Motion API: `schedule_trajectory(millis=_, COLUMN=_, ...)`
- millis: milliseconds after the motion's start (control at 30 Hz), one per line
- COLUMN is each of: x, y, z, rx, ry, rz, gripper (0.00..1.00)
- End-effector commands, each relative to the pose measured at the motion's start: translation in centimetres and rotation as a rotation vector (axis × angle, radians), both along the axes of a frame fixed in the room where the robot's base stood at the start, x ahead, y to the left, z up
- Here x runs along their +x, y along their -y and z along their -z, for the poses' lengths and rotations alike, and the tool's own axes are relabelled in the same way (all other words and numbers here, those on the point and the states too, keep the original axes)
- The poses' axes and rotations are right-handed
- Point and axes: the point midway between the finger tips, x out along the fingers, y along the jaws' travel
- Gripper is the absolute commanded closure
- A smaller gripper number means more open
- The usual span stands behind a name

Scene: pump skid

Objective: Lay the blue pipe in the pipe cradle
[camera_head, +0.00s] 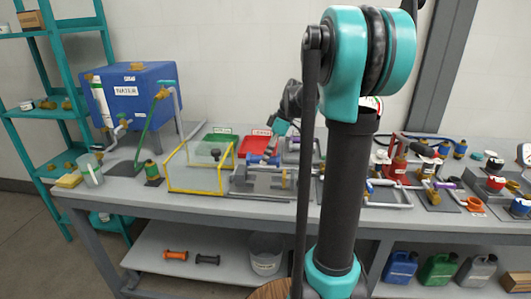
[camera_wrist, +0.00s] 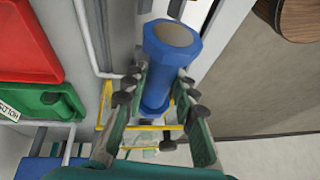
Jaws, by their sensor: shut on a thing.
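The blue pipe (camera_wrist: 178,50) is held between the two fingers of my gripper (camera_wrist: 160,90) in the wrist view. It has a wide flanged end with a brown-grey face turned toward the camera. The fingers press on the narrower body from both sides. I cannot tell for sure which fixture is the pipe cradle.
A red tray (camera_head: 258,141), a green tray (camera_head: 215,143) and a yellow frame (camera_head: 198,190) stand on the bench. A grey metal fixture (camera_head: 262,181) is beside the frame. A blue tank (camera_head: 140,95) stands at the left. Pumps and fittings crowd the right.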

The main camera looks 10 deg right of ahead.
Motion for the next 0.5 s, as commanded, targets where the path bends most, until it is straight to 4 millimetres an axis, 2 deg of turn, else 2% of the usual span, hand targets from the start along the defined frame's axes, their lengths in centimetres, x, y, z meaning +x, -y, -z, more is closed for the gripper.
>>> schedule_trajectory(millis=500, x=0.1, y=0.0, z=5.3, rx=0.000, ry=0.000, rz=0.000, gripper=1.00)
